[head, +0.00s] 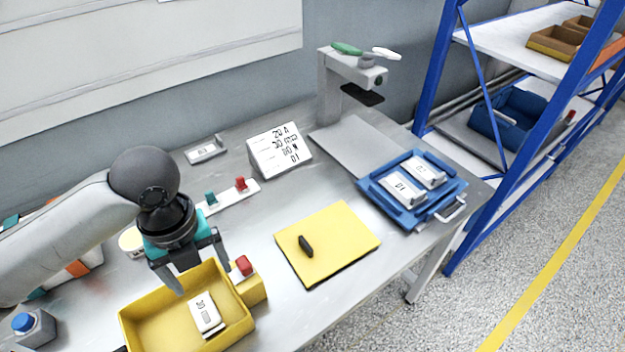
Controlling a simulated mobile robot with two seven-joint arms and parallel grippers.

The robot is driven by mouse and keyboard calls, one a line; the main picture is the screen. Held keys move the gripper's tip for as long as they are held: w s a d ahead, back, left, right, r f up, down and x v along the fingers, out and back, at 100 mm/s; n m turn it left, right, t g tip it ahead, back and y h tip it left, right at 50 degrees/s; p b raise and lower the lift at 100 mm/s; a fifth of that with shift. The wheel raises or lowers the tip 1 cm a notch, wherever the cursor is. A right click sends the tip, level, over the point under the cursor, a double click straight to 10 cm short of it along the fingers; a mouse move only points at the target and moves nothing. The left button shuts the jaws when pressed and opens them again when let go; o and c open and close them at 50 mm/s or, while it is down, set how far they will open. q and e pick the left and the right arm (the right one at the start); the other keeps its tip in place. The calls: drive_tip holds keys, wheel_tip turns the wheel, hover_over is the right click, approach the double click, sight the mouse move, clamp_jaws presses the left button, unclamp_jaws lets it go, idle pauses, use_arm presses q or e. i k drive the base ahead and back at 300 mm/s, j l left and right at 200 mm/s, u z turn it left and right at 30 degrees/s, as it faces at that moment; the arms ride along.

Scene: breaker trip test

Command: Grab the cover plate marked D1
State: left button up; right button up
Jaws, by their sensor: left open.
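A white cover plate that reads D1 (403,190) lies in the blue tray (369,188) at the right of the bench. A second white plate (429,170) lies beside it toward the back right; its mark looks like D2. My left gripper (198,266) is open and empty. It points down over the yellow bin (136,333) at the front left, well to the left of the blue tray. A white block (206,314) with small dark marks lies in the bin below it. My right gripper is out of view.
A yellow mat (335,240) with a small black piece (306,245) lies between bin and tray. A printed sign (280,150) and a grey press-like stand (335,85) are behind. A red button box (250,284) adjoins the bin. A blue shelf rack (440,75) stands right.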

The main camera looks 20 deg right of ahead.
sight(405, 193)
drive_tip(key=z, duration=1.2)
drive_tip(key=i+l+z, duration=0.15)
drive_tip(key=z, duration=0.3)
drive_tip(key=i+z, duration=0.2)
drive_tip(key=z, duration=0.3)
